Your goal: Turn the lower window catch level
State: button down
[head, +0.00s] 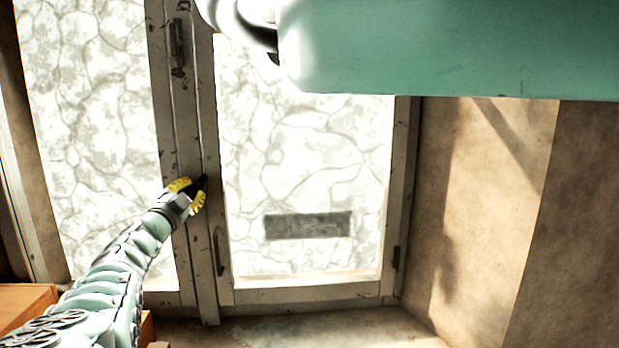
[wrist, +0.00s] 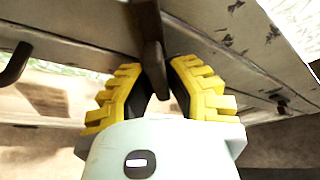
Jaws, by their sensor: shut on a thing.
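The lower window catch (wrist: 152,52) is a dark, narrow bar on the worn window frame. In the wrist view it runs down from the top edge between my two yellow-ridged fingers. My gripper (wrist: 157,80) is shut on it, with the dark finger pads on either side of the bar. In the head view my gripper (head: 198,189) is at the middle post of the window, and its fingers hide most of the catch. I cannot tell how far the catch is tilted there.
Another dark fitting (head: 178,45) sits higher on the middle post (head: 184,110). A slim dark handle (head: 218,250) is below my gripper. A grey plate (head: 307,226) shows against the right pane. A wooden surface (head: 25,300) is at lower left, and the sill (head: 300,328) looks clear.

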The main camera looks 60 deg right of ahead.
jog(key=m+g+p, duration=0.1)
jog(key=m, duration=0.1)
jog(key=m+g+y, duration=0.1)
jog(key=m, duration=0.2)
jog(key=shift+p, duration=0.35)
jog(key=shift+f+m+g+y+p, duration=0.15)
jog(key=shift+m+y+p, duration=0.15)
jog(key=shift+m, duration=0.5)
jog(key=shift+m+g+y+p, duration=0.2)
jog(key=shift+m+p, duration=0.2)
jog(key=shift+m, duration=0.4)
jog(key=shift+f, duration=0.1)
jog(key=c, duration=1)
grip_release()
